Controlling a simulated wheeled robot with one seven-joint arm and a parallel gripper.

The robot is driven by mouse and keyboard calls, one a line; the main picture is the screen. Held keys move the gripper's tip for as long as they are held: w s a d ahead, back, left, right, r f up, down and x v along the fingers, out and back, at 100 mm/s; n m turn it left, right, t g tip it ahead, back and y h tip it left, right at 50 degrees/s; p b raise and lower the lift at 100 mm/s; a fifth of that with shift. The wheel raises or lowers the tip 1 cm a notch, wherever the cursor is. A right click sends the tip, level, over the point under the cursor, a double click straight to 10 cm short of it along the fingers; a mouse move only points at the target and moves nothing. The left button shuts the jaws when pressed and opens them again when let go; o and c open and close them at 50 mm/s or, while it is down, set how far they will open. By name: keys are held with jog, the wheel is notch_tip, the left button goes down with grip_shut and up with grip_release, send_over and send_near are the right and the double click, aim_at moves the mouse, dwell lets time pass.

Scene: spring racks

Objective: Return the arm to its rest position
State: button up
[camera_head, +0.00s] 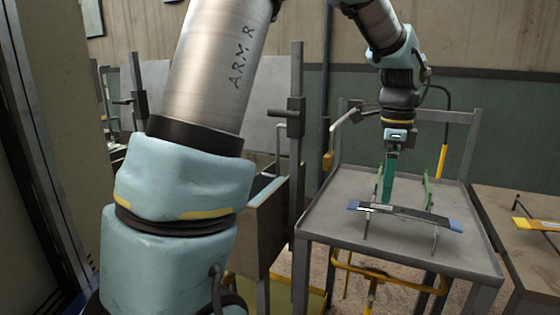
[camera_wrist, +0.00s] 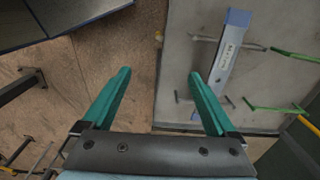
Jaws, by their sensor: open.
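My gripper (camera_head: 388,190) hangs from my arm with its teal fingers pointing down, over the grey metal table. In the wrist view the two fingers of my gripper (camera_wrist: 159,74) are spread wide with nothing between them. A dark spring bar (camera_head: 405,213) with blue ends and a pale label rests across grey prongs on the table. In the head view it lies just in front of and below the fingers. In the wrist view the bar (camera_wrist: 229,52) lies to the right of the right finger, outside the jaws.
The grey table (camera_head: 330,225) has green prongs (camera_head: 427,190) behind the bar. Another table (camera_head: 500,215) at right holds a yellow-ended bar (camera_head: 524,224). A grey post (camera_head: 297,140) stands left of the table. Brown floor (camera_wrist: 140,40) shows between furniture.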

jog(key=s+a+f+n, duration=0.1)
jog(key=a+f+n, duration=0.2)
jog(key=a+n, duration=0.4)
jog(key=s+a+f+n+t, duration=0.1)
jog(key=a+f+n, duration=0.2)
jog(key=a+n, duration=0.4)
jog(key=s+a+f+n, duration=0.1)
jog(key=a+f+n, duration=0.2)
jog(key=a+n, duration=0.4)
jog(key=a, duration=0.8)
jog(key=shift+s+a+f+t, duration=0.15)
jog(key=shift+s+f+t, duration=0.15)
jog(key=shift+s, duration=0.05)
